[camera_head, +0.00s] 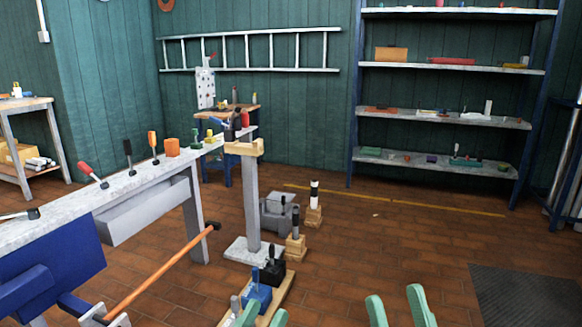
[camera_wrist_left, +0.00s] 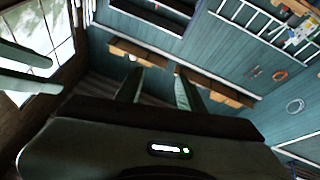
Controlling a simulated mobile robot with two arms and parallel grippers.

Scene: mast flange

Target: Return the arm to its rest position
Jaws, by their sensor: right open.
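A grey post (camera_head: 251,200) with a wooden block (camera_head: 244,148) on top stands beyond the left gripper.
A long bench (camera_head: 110,203) with several tools runs along the left. An orange bar (camera_head: 160,270) slants in front of it. Low wooden blocks with dark and blue fittings (camera_head: 257,291) stand near the left gripper. Shelves (camera_head: 450,119) line the back wall.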

